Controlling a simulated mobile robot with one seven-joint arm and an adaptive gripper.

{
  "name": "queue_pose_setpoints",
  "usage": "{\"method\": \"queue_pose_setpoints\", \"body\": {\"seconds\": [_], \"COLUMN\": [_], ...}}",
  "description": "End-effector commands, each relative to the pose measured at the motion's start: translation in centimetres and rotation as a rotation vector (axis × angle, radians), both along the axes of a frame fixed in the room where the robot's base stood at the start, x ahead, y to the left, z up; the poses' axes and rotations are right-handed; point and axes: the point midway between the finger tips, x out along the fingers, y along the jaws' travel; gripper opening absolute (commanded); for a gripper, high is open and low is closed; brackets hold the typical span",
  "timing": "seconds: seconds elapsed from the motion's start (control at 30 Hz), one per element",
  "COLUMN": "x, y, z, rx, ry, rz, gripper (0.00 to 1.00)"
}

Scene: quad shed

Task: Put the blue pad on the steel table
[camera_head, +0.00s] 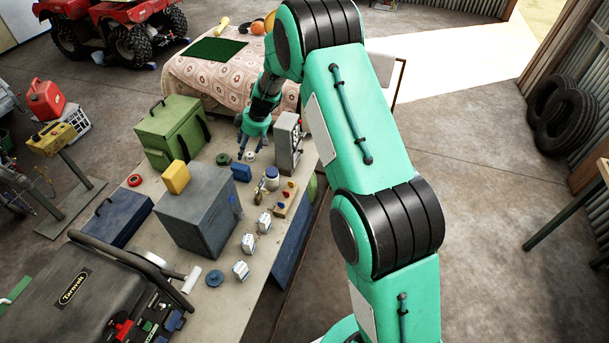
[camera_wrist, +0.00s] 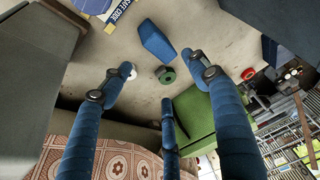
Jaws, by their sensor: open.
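The blue pad (camera_head: 241,172) is a small blue block lying on a cluttered pale-topped table (camera_head: 172,262). In the wrist view the pad (camera_wrist: 157,40) lies flat and apart from the fingers, towards the top of the picture. My gripper (camera_head: 250,146) is open and empty over the table, just behind the pad in the head view. In the wrist view its blue fingers (camera_wrist: 165,95) are spread around bare table and a green roll (camera_wrist: 166,76). I cannot tell for sure which surface is the steel table.
A grey tower (camera_head: 287,143) stands close right of my gripper, and a green case (camera_head: 173,132) to its left. A grey cabinet (camera_head: 198,212) with a yellow block (camera_head: 175,177) stands nearer. A patterned cloth-covered bed (camera_head: 240,80) is behind. Small boxes (camera_head: 249,244) crowd the front edge.

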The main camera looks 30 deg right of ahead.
Motion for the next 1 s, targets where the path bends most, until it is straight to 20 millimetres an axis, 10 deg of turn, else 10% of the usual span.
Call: {"method": "queue_pose_setpoints", "body": {"seconds": [0.37, 1.0], "x": [-4.4, -19.5], "y": [0.6, 1.4], "z": [10.1, 27.3], "rx": [0.005, 0.008], "ry": [-0.003, -0.007], "rz": [-0.075, -0.277], "gripper": [0.61, 0.61]}}
